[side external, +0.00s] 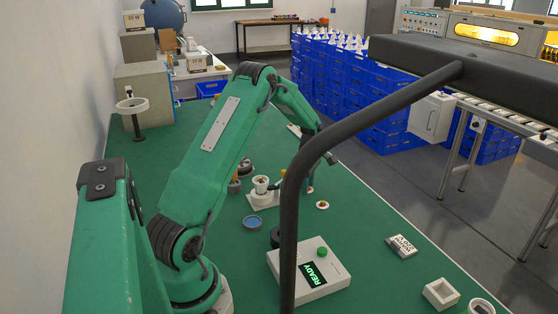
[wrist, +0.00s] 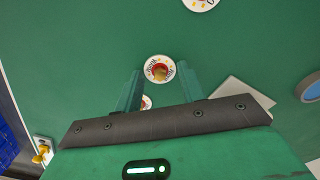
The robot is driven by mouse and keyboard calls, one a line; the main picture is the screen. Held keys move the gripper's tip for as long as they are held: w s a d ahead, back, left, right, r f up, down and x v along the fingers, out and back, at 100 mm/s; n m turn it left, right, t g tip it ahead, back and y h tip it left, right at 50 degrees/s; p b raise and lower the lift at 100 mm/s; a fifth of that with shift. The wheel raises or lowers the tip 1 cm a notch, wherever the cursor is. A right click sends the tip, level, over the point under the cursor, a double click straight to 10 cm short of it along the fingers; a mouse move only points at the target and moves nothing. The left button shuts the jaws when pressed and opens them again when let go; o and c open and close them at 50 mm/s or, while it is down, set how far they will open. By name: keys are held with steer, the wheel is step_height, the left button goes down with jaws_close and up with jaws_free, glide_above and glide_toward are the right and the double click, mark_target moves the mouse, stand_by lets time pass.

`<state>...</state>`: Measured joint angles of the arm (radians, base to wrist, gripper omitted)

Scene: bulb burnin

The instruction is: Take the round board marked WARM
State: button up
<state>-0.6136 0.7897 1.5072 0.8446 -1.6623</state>
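In the wrist view a small round white board (wrist: 152,60) with a red ring and a tan centre lies on the green table. Dark marks run round its rim, too small to read for certain. My gripper (wrist: 161,68) is open, with its two green fingers on either side of this board and apart from it. A second similar board (wrist: 200,3) is cut off at the top edge. A third (wrist: 146,102) is mostly hidden behind my gripper.
A white cup (side external: 261,183) stands on a white base beside my gripper, with a blue disc (side external: 253,222) in front. A white box reading READY (side external: 308,255), a printed card (side external: 401,247) and a square white tray (side external: 441,294) lie nearer.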

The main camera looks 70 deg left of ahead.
jaws_close()
stand_by(0.3)
steer(key=shift+r, duration=0.55)
step_height(320, 180, up, 3)
steer(key=shift+r, duration=0.1)
steer(key=d+r, duration=0.6)
steer(key=d, duration=0.5)
steer(key=shift+w+d+r, duration=0.3)
steer(key=shift+w+r, duration=0.05)
steer(key=shift+w, duration=0.05)
steer(key=shift+r, duration=0.2)
steer(key=shift+r, duration=2.05)
